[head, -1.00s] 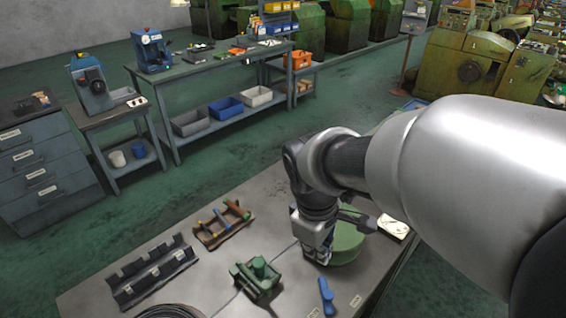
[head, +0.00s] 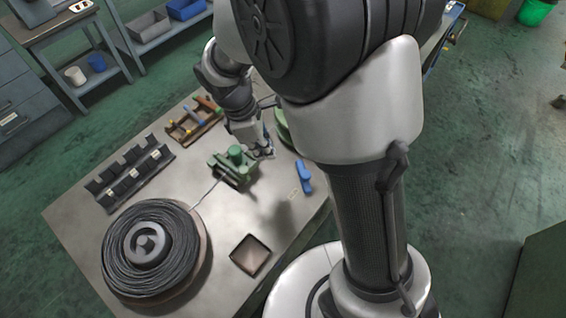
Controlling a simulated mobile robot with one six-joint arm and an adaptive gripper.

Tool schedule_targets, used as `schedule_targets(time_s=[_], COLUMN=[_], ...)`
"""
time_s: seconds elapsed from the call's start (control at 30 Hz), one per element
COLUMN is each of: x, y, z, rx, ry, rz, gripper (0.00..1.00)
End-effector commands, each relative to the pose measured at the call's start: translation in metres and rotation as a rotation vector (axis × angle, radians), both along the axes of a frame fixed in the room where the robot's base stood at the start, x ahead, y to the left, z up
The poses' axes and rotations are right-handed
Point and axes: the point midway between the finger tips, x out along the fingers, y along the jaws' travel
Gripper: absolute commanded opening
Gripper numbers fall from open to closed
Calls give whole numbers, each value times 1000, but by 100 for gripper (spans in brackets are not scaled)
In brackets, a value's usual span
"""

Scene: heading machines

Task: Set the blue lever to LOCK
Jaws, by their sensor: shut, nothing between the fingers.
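The blue lever (head: 304,177) stands near the right edge of the grey bench, to the right of a green machine block (head: 236,166). A small pale label (head: 293,195) lies beside its lower left; its lettering is too small to read. My gripper (head: 264,152) is above the bench, up and left of the lever and close to the right side of the green block. It is shut and empty, and it looks apart from the lever. Whether it touches the block I cannot tell.
A large coil of dark wire (head: 150,250) sits at the bench's front left. A small square tray (head: 250,255) is at the front edge. A black slotted rack (head: 130,175) and a wooden tool holder (head: 194,125) lie behind. A green round part (head: 283,128) is partly hidden by my arm.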

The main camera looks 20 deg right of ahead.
Motion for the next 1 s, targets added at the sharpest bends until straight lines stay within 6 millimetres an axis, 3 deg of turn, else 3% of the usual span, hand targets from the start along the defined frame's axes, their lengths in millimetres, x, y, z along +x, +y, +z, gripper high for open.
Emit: schedule_targets(time_s=[0.17,0.53,0.73,1.0], x=[-2,-6,-12,-14], y=[-6,-23,-51,-61], z=[-24,-101,-101,-101], rx=[-1,-1,0,0], ry=[3,5,0,0], rz=[-2,-3,-4,-2], gripper=[0,0,0,0])
